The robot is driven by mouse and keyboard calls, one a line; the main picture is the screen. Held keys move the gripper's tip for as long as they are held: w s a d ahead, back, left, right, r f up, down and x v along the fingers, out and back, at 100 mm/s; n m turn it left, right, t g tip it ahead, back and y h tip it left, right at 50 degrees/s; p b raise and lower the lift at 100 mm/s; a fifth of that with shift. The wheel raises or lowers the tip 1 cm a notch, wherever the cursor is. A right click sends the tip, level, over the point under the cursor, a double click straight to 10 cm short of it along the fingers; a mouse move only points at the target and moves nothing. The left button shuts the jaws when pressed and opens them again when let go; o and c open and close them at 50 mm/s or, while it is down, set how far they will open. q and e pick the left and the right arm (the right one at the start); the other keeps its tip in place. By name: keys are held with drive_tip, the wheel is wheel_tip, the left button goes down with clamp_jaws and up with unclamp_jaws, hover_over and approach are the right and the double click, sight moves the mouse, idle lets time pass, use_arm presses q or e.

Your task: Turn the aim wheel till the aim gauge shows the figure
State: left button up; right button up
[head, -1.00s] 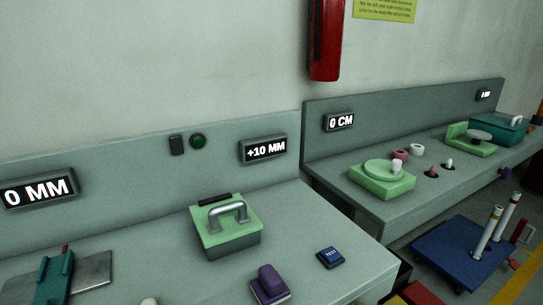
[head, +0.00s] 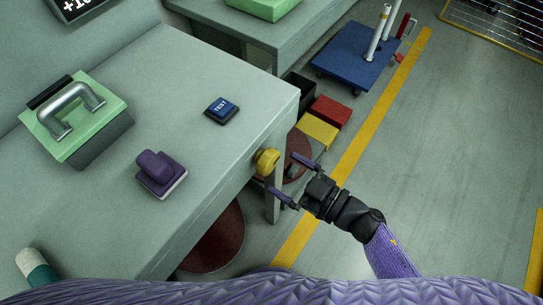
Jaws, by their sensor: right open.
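A yellow knob (head: 266,161), which seems to be the aim wheel, sits on the front edge of the grey bench near its right corner. My right gripper (head: 293,180) is open and empty just right of the knob, its two fingers pointing toward it with a gap between. A black gauge with white figures (head: 78,7) is cut off at the top left; only "+10" can be partly read. Whether it is the aim gauge I cannot tell. My left gripper is not in view.
On the bench (head: 190,60) are a green box with a metal handle (head: 75,115), a purple block (head: 160,172) and a blue TEST button (head: 221,109). A blue trolley (head: 352,62), red box (head: 331,112) and yellow box (head: 317,130) stand beyond. The floor at right is clear.

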sight(274, 165)
drive_tip(key=x, duration=0.4)
drive_tip(key=shift+w, duration=0.1)
drive_tip(key=shift+f, duration=0.1)
drive_tip(key=c, duration=1.1)
drive_tip(key=shift+o, duration=0.2)
drive_tip(key=n, duration=0.5)
drive_tip(key=shift+n, duration=0.4)
drive_tip(key=n, duration=0.5)
drive_tip(key=shift+w+n+b, duration=0.1)
drive_tip(key=shift+n+b, duration=0.2)
drive_tip(key=shift+b, duration=0.05)
